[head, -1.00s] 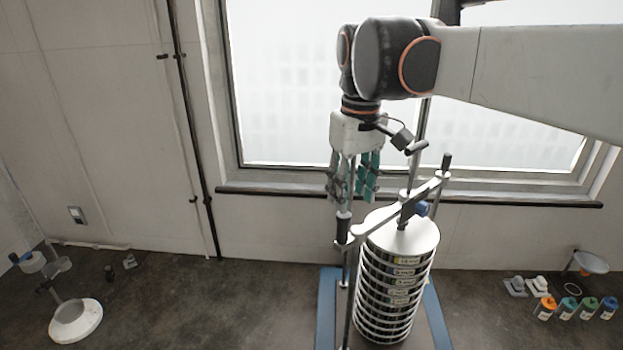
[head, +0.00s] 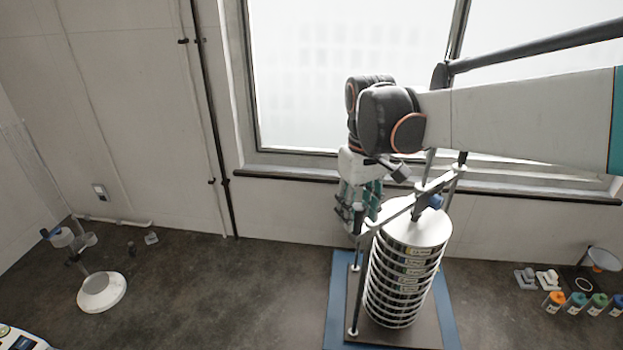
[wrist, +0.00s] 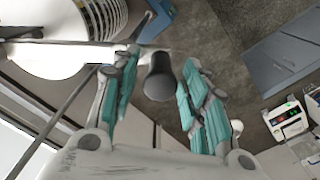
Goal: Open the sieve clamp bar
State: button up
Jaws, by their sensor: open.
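My gripper (head: 358,215) is at the bar's near left end, fingers pointing down. In the wrist view my gripper (wrist: 158,100) is open, with its teal-padded fingers on either side of a black handle (wrist: 159,78). The handle is at the bar's end and lies between the fingers, with a gap to the right finger.
The stack stands on a blue mat (head: 340,300) between upright rods (head: 355,300). A window (head: 345,75) is behind. Coloured bottles (head: 575,302) and a funnel (head: 602,258) are at right. A white stand (head: 100,292) is at left. The floor between is clear.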

aim_at(356, 221)
jog(key=shift+f, duration=1.55)
grip_shut()
